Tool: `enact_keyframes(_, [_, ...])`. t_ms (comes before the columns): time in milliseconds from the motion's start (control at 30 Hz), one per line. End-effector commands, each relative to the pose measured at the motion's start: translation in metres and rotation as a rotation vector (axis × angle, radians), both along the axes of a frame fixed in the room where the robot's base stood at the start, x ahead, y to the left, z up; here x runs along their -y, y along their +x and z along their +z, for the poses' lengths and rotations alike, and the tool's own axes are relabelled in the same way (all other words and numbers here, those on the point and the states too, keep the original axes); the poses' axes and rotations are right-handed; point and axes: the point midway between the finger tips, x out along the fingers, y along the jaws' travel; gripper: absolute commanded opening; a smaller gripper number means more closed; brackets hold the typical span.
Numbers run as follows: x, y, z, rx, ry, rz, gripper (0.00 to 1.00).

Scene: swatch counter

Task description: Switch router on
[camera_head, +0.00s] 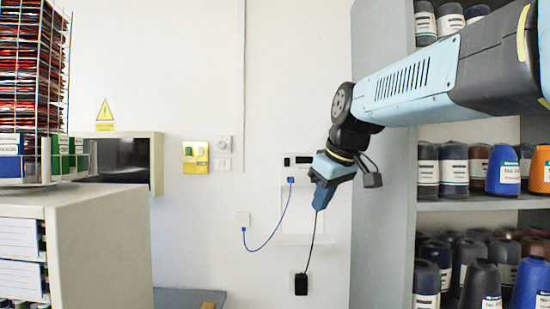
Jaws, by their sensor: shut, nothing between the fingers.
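A white wall unit (300,211) that looks like the router hangs on the wall in the middle. It has dark patches on its upper face, and a blue plug sits at its left side. I cannot make out a switch or a lit lamp on it. My gripper (319,205) is shut and empty, pointing down in front of the unit's right part and hiding some of it. A black cord (312,243) runs from behind the fingertips down to a black adapter (301,284) low on the wall. The cord's upper end is hidden.
A blue cable (269,242) loops left to a white wall box (243,219). A yellow plate (195,157) and a white dial panel (223,153) are further left. Grey shelves (480,203) with thread cones stand right; a beige cabinet (98,244) stands left.

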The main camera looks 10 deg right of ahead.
Motion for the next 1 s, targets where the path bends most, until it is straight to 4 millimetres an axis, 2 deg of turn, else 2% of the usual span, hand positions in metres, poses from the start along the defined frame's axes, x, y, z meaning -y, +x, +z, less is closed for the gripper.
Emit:
enact_keyframes(33, [0.002, 0.015, 0.015, 0.011, -0.011, 0.038, 0.0])
enact_keyframes(200, [0.007, 0.058, 0.061, 0.057, -0.063, 0.19, 0.0])
enact_keyframes(500, [0.017, 0.127, 0.128, 0.153, -0.17, 0.449, 0.0])
enact_keyframes(733, [0.021, 0.157, 0.155, 0.205, -0.231, 0.578, 0.0])
enact_keyframes(1000, [0.022, 0.164, 0.162, 0.219, -0.25, 0.612, 0.0])
